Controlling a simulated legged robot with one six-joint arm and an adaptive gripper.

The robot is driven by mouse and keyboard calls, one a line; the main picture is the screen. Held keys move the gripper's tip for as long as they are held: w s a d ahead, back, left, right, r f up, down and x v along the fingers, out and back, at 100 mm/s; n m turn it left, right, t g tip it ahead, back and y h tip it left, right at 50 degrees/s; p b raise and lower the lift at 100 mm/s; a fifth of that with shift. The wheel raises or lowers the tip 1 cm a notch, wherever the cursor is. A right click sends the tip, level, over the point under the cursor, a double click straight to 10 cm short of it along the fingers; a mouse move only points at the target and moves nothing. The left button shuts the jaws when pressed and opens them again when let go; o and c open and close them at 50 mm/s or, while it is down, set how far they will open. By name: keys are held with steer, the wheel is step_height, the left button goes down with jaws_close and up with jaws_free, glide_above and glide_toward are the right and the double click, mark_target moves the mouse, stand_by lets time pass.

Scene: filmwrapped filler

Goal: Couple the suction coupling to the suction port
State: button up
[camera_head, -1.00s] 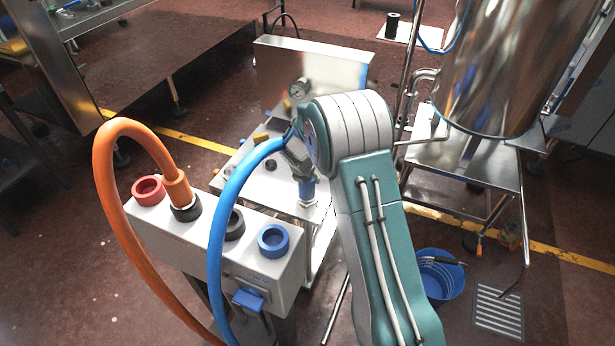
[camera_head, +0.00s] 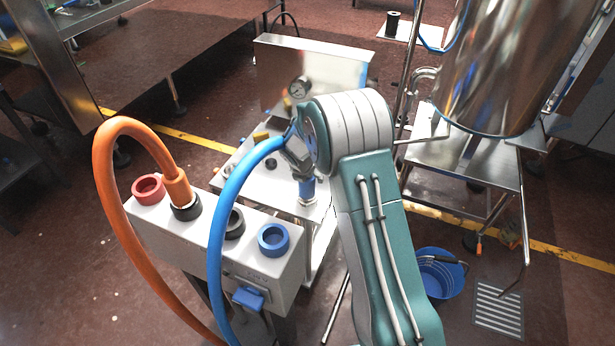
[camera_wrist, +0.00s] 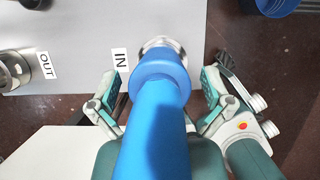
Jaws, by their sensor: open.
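The suction coupling (camera_wrist: 160,72) is the blue end of a thick blue hose (camera_head: 217,235). In the wrist view it lies over the metal suction port (camera_wrist: 166,44) beside the "IN" label and hides most of it. In the head view the coupling (camera_head: 307,189) stands upright on the port at the machine's near right corner and appears seated, though the joint is partly hidden. My gripper (camera_wrist: 160,92) is open, with one finger on each side of the coupling and visible gaps between. It also shows in the head view (camera_head: 299,163), partly behind the hose.
A second metal port (camera_wrist: 15,70) carries an "OUT" label. A white holder box (camera_head: 180,236) with red, black and blue sockets stands in front; an orange hose (camera_head: 104,190) ends there. A steel tank (camera_head: 505,70) and blue bucket (camera_head: 440,274) stand to the right.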

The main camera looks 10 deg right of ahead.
steer(key=v, duration=1.1)
steer(key=shift+r, duration=0.35)
steer(key=s+d+r+m+y, duration=0.1)
steer(key=s+d+r+m, duration=0.2)
steer(key=s+r+m, duration=1.15)
steer(key=s+r+m+t+y, duration=0.1)
steer(key=s+r+m, duration=0.2)
steer(key=s+m, duration=1.1)
steer(key=s, duration=0.5)
steer(key=shift+a+r+t+y, duration=0.2)
steer(key=shift+a+t+y, duration=0.2)
